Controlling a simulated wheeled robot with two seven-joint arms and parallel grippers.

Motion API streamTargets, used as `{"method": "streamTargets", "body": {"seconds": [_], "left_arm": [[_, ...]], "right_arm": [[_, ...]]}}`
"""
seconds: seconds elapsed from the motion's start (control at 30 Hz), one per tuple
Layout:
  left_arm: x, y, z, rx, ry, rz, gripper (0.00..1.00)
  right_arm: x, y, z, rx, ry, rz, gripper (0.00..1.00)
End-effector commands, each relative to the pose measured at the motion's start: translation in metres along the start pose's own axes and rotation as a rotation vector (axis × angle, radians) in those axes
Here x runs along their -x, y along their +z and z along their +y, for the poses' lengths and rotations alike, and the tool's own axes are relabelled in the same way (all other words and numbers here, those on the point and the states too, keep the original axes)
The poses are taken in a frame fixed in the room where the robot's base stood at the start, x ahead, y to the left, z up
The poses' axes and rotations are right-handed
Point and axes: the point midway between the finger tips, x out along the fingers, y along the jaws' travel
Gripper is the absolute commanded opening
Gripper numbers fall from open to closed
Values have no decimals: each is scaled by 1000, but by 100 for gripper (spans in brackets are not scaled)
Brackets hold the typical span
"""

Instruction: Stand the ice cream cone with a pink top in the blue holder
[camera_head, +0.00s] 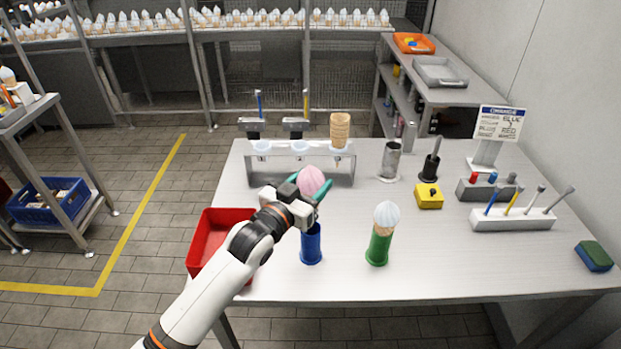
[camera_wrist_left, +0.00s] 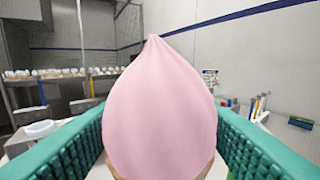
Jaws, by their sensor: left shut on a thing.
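The ice cream cone with a pink top (camera_head: 311,179) is between the teal fingers of my left gripper (camera_head: 308,188), which is shut on it. In the left wrist view its pink top (camera_wrist_left: 160,105) fills the middle, upright, with a little of the tan cone below. The blue holder (camera_head: 311,245) stands on the table directly below the gripper in the head view. The gripper hides the lower cone, so I cannot tell whether its tip is inside the holder. My right gripper is not in view.
A green holder (camera_head: 379,247) with a white-topped cone (camera_head: 386,217) stands to the right. A red bin (camera_head: 207,240) is at the left edge. The table's front right is mostly clear.

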Motion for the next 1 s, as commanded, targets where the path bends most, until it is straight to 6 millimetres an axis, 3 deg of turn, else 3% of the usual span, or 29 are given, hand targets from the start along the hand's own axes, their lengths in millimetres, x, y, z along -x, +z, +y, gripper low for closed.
{"method": "streamTargets", "body": {"seconds": [0.43,1.0], "left_arm": [[0,-34,0,0,0,-1,44],[0,-40,0,0,0,-1,44]], "right_arm": [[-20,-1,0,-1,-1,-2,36],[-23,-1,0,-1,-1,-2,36]]}}
